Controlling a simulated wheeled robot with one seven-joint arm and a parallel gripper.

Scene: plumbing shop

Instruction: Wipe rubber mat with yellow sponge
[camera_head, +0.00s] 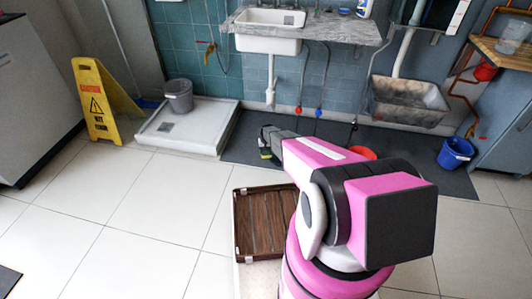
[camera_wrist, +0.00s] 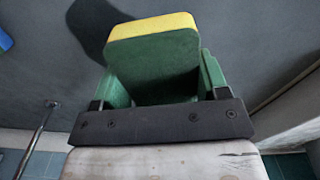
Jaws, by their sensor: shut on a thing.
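The dark grey rubber mat (camera_head: 240,150) lies on the floor below the sink and extends right toward the blue bucket. It also fills the upper part of the wrist view (camera_wrist: 260,45). My gripper (camera_head: 266,146) is over the mat's left front part. In the wrist view my gripper (camera_wrist: 160,85) is shut on the sponge (camera_wrist: 152,55), which has a yellow layer and a green layer. A dark shadow lies on the mat beside the sponge. Whether the sponge touches the mat cannot be told. My arm hides part of the mat.
A white shower tray (camera_head: 190,128) with a grey bucket (camera_head: 179,96) adjoins the mat's left side. A yellow caution sign (camera_head: 97,100) stands farther left. A blue bucket (camera_head: 455,153) is at the right; a red object (camera_head: 362,153) shows partly behind my arm.

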